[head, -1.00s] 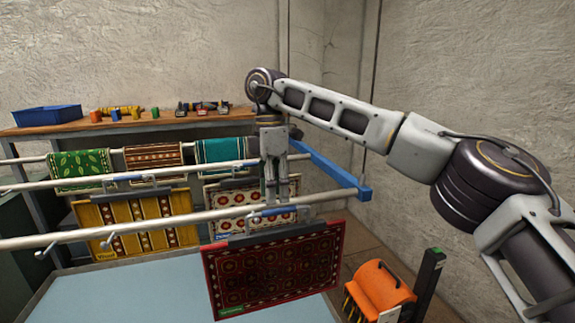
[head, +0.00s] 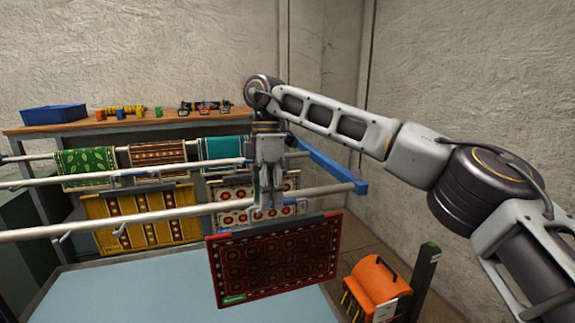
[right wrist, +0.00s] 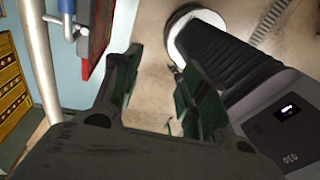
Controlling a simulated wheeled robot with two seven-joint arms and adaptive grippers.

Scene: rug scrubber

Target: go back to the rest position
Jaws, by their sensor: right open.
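My right gripper (head: 266,205) points down by the front rail, just above the red patterned rug (head: 275,262). It also shows in the right wrist view (right wrist: 160,105), with its jaws apart and nothing between them. The red rug hangs from a dark clamp bar at the right end of the front rail (head: 130,225). In the right wrist view the red rug's edge (right wrist: 98,30) is left of the fingers, apart from them. My left gripper is not in view.
More rugs hang behind: yellow (head: 140,220), green (head: 85,168), brown (head: 158,155) and teal (head: 225,152). A blue rail frame (head: 335,172) stands close to my right arm. An orange caddy (head: 378,288) is at lower right. A bench with a blue bin (head: 54,114) stands behind.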

